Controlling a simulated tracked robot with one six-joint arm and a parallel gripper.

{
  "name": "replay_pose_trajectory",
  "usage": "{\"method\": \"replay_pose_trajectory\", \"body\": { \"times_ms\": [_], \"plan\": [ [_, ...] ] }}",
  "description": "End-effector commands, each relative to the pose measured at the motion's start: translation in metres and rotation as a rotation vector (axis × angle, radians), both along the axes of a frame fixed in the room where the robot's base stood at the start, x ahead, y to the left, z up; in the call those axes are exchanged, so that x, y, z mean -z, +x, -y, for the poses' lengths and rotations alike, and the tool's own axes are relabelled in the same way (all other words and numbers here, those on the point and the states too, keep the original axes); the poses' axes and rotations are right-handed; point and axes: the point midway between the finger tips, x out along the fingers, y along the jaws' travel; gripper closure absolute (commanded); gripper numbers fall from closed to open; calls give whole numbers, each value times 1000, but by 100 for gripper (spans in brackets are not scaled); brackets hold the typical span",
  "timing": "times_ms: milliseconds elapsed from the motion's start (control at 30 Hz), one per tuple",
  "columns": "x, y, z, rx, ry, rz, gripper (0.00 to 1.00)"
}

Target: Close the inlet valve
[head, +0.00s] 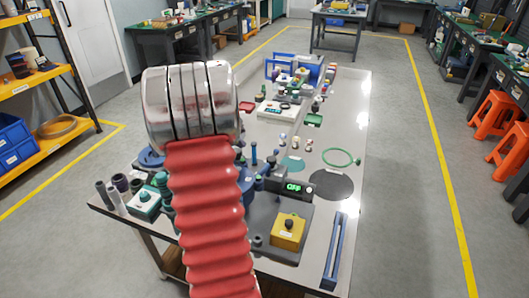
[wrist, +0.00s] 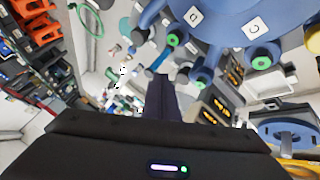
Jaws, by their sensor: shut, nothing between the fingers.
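In the wrist view my gripper (wrist: 163,80) is shut and empty, its dark fingers together. Just beyond and above the fingers is a blue rounded body (wrist: 225,22) with white plates lettered D and C. Green-ended knobs stick out of its edge, one (wrist: 173,40) right by the fingertips in the picture. I cannot tell whether the fingers touch it, nor which knob is the inlet valve. In the head view my red-sleeved arm hides my gripper and most of the blue apparatus (head: 246,180) on the table.
The long table (head: 345,110) holds a green-lit display reading OFF (head: 294,188), a yellow button box (head: 288,231), a green-knobbed box (head: 146,200), a blue rail (head: 334,250), a black disc (head: 331,184) and a green ring (head: 338,157). Orange stools (head: 495,112) stand at right. The floor between is clear.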

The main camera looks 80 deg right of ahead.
Motion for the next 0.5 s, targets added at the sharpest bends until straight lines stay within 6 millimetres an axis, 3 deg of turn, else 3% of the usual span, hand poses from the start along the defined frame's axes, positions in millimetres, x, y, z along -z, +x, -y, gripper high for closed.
{"method": "replay_pose_trajectory", "body": {
  "times_ms": [100, 200, 500],
  "plan": [
    [21, -32, 30, 52, -7, -13, 100],
    [31, -47, 42, 75, -12, -18, 100],
    [35, -54, 48, 85, -15, -19, 100]
  ]
}}
